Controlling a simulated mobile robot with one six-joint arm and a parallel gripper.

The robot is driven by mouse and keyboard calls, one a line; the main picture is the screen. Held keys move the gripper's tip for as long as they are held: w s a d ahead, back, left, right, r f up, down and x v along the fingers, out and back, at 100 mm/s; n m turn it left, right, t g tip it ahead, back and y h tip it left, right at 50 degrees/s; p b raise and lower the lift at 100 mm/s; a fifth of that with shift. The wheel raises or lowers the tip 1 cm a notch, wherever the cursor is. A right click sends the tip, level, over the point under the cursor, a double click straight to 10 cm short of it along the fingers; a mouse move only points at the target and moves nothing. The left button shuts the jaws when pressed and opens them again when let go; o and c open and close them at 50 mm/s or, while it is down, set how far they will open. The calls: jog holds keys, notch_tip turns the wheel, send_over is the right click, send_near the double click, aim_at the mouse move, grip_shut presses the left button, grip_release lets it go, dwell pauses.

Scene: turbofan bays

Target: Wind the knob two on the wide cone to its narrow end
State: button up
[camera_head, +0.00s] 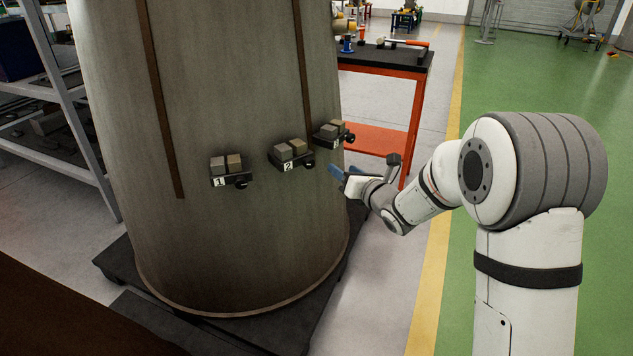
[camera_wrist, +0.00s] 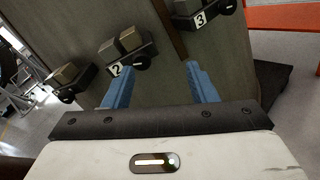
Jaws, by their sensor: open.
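The wide cone (camera_head: 235,235) stands upright, broader at its base, its top cut off by the frame. Bracket two (camera_head: 290,158), marked "2", sits on its side with two small blocks. Its black knob two (camera_head: 309,164) is at the right end. The wrist view shows knob two (camera_wrist: 142,63) just ahead, slightly left of midway between the blue fingers. My gripper (camera_head: 336,172) is open and empty, right of bracket two in the head view. In the wrist view my gripper (camera_wrist: 157,68) has its fingers apart, not visibly touching the knob.
Brackets one (camera_head: 231,172) and three (camera_head: 333,134), with similar knobs and blocks, flank bracket two. Brown strips (camera_head: 160,95) run down the cone. A dark pallet (camera_head: 120,262) lies under it. A red cart (camera_head: 390,140) stands behind my arm; a shelf (camera_head: 60,110) stands left.

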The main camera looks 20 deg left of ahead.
aim_at(311, 164)
jog(key=w+a+n, duration=0.1)
jog(key=a, duration=0.2)
jog(key=w+a+f+n+y, duration=0.1)
jog(key=a, duration=0.2)
jog(key=w+a+f+n+y+b, duration=0.1)
jog(key=a+n, duration=0.1)
jog(key=a, duration=0.1)
jog(key=shift+w+a+f+g, duration=0.15)
jog(key=shift+w+a+g, duration=0.1)
jog(key=shift+a+g, duration=0.15)
jog(key=shift+c, duration=0.4)
jog(key=shift+d+f, duration=0.1)
jog(key=c, duration=0.9)
